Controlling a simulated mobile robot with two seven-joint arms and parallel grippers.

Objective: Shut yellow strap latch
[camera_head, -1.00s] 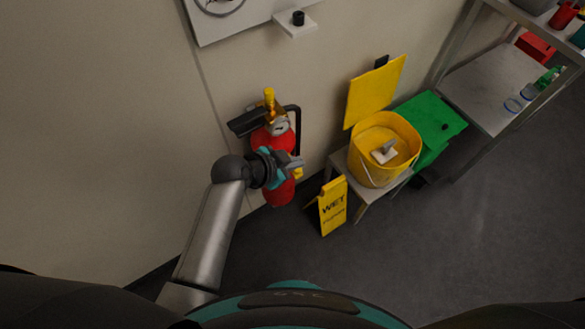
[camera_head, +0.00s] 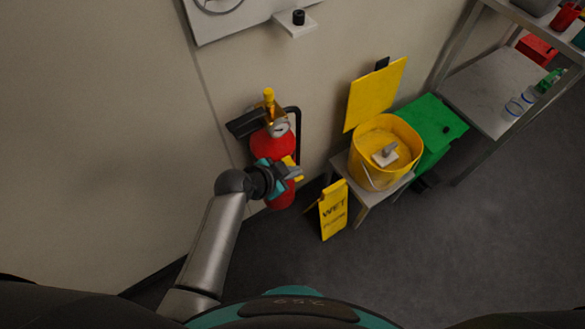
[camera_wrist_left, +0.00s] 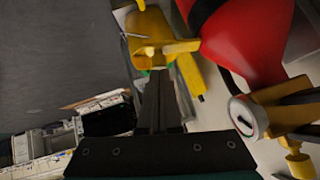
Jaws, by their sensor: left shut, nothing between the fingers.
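A red fire extinguisher (camera_head: 285,195) hangs upright on the wall and also shows in the left wrist view (camera_wrist_left: 245,38). A yellow strap latch (camera_head: 291,161) shows at its body, partly hidden by my gripper. In the left wrist view, yellow latch parts (camera_wrist_left: 186,62) lie beside the red body, with a dark-tipped bar pointing down. My left gripper (camera_head: 294,172) is in front of the extinguisher beside the latch. Its fingers (camera_wrist_left: 157,82) are shut and empty, with tips close to the yellow parts; I cannot tell whether they touch. My right gripper is not in view.
A small table with a yellow bucket (camera_head: 372,176) stands to the right, beside a green bin (camera_head: 432,118). A yellow wet-floor sign (camera_head: 333,210) stands in front. A metal shelf (camera_head: 487,95) is farther right. The extinguisher's gauge (camera_wrist_left: 244,118) and yellow handle (camera_wrist_left: 290,108) are near the gripper.

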